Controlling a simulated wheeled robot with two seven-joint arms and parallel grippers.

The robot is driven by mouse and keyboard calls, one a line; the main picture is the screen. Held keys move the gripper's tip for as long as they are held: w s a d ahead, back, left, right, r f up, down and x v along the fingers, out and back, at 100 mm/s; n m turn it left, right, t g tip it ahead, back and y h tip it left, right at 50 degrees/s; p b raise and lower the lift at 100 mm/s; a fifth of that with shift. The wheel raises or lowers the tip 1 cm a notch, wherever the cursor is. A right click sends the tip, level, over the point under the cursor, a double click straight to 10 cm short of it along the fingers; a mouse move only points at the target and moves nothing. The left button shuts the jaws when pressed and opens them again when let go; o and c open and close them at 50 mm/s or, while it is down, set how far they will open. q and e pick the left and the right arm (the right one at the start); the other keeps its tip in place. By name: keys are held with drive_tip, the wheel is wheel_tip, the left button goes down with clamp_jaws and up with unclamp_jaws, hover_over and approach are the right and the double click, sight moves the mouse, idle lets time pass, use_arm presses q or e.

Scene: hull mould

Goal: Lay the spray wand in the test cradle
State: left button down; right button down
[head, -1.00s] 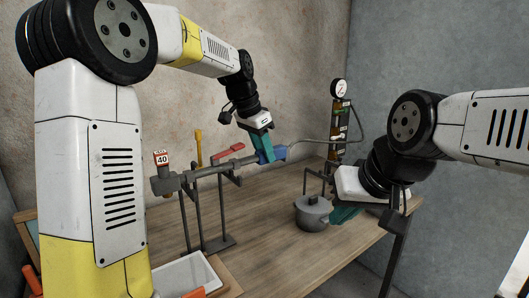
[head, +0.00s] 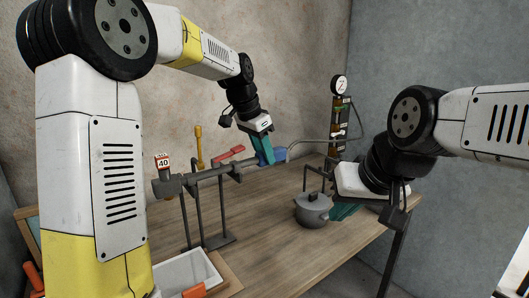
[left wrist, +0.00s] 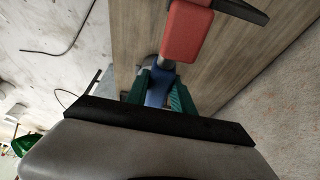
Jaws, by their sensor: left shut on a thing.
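The spray wand (head: 205,175) is a long grey bar with a red lever (head: 231,152), a blue grip (head: 279,154) and a tag marked 40 (head: 163,161) at its left end. My left gripper (head: 268,160) is shut on the blue grip, which also shows between the teal fingers in the left wrist view (left wrist: 157,92). The test cradle (head: 223,212) is a dark stand with upright posts. The bar lies across the post tops; I cannot tell whether it rests fully in them. My right gripper (head: 345,211) is beside the grey pot, its fingers partly hidden.
The grey lidded pot (head: 313,211) stands right of the cradle on the wooden table (head: 270,235). A gauge column (head: 339,120) stands at the back, with a thin hose by the wand. A white tray (head: 190,272) is at the front left. The middle of the table is clear.

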use_arm(q)
drive_tip(key=shift+f, duration=0.55)
drive_tip(key=c, duration=1)
unclamp_jaws()
drive_tip(key=shift+v, duration=3.85)
drive_tip(key=shift+a, duration=0.1)
drive_tip(key=s+a+f+n+t, duration=0.1)
drive_tip(key=s+a+f+n, duration=0.1)
drive_tip(key=s, duration=0.6)
drive_tip(key=s+a+f+n+t, duration=0.1)
drive_tip(key=s+a+n, duration=0.3)
drive_tip(key=s, duration=0.4)
drive_tip(key=s+a+f+n+t+y, duration=0.1)
drive_tip(key=s+a+f+n, duration=0.3)
drive_tip(key=s, duration=0.5)
drive_tip(key=shift+a+t, duration=0.4)
drive_tip(key=shift+a, duration=0.5)
